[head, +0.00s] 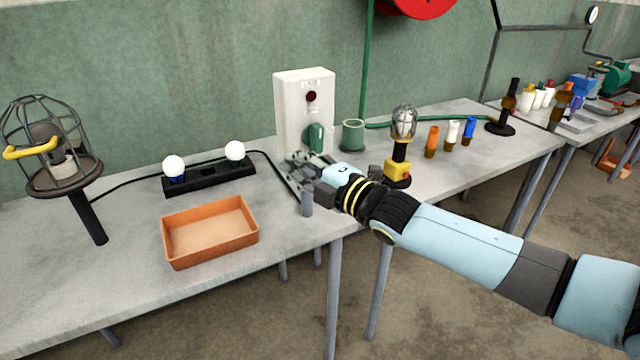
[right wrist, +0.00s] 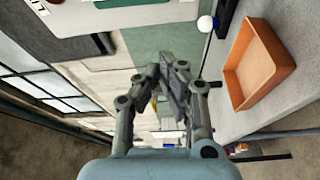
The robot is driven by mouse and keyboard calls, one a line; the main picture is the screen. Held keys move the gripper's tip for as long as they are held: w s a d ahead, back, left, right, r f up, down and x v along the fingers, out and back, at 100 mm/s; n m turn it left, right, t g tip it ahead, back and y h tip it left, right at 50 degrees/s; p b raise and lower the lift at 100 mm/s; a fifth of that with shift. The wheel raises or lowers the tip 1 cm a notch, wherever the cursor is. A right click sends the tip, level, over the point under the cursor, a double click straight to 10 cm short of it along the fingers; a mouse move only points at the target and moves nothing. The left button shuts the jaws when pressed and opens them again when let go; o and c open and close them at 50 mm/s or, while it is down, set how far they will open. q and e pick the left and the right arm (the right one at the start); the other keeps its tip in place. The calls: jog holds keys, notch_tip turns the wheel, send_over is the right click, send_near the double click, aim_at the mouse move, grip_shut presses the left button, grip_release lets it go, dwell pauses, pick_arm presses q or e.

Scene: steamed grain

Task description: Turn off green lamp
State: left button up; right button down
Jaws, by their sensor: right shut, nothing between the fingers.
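I cannot make out a plainly green lamp. A white wall box (head: 304,95) carries a dark red round light (head: 311,97) and a green knob (head: 315,136). A black strip (head: 210,180) holds two white bulbs, the left one (head: 174,165) on a blue base and the right one (head: 235,151). A bulb also shows in the right wrist view (right wrist: 205,23). My right gripper (head: 300,172) is shut and empty, over the table just in front of the box and below the knob; its fingers also show in the right wrist view (right wrist: 165,85). My left gripper is not in view.
An orange tray (head: 212,258) sits left of my right gripper. A caged lamp on a yellow base (head: 398,168), a green cup (head: 352,136) and several coloured bottles (head: 451,133) stand to the right. The table's front left is clear.

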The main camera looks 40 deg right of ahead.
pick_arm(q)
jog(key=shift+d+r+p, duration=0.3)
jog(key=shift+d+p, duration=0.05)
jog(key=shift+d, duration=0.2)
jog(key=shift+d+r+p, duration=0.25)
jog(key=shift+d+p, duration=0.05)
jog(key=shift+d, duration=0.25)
pick_arm(e)
jog(key=s+d, duration=0.1)
jog(key=s, duration=0.6)
jog(key=shift+s, duration=0.3)
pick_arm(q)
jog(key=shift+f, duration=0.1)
pick_arm(e)
jog(key=shift+f, duration=0.15)
